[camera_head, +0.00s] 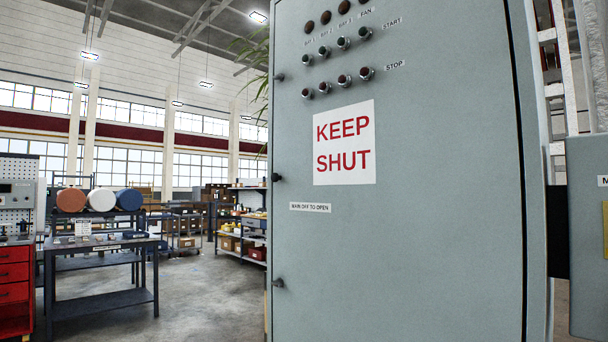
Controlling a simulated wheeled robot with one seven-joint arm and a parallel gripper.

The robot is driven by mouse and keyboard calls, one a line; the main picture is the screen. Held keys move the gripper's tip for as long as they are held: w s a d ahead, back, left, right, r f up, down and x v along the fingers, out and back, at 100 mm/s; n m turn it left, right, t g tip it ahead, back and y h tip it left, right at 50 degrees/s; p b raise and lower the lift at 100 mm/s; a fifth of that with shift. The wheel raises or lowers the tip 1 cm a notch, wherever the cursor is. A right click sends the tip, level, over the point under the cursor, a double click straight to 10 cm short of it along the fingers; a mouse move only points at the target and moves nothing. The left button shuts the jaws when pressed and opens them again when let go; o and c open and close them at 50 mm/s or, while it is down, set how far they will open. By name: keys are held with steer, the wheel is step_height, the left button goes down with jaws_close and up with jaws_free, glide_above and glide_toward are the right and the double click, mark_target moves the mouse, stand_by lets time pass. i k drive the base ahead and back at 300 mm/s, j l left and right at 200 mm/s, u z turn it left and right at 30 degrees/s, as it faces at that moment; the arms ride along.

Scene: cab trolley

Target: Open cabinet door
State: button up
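The cabinet door (430,230) is a tall grey-green panel that fills the middle and right of the view, close to me. It looks shut. It carries a white "KEEP SHUT" sign (344,143) in red letters and a small "MAIN OFF TO OPEN" label (310,207). A small dark knob (276,178) sits at the middle of its left edge, with a small fastener (279,77) above and another (278,283) below. Buttons (344,43) and dark lamps run across the top. A dark seam runs down the right side. My gripper is not in view.
A grey box (588,240) stands close at the right edge. At the left are a dark work table (100,302) and a red drawer unit (14,290). Shelving (250,225) with boxes stands behind. Open concrete floor (205,300) lies left of the cabinet.

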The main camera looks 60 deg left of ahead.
mark_target(398, 210)
steer(key=u, duration=0.45)
steer(key=j+u, duration=0.15)
steer(key=u, duration=0.35)
steer(key=k+j+u, duration=0.1)
steer(key=u, duration=0.85)
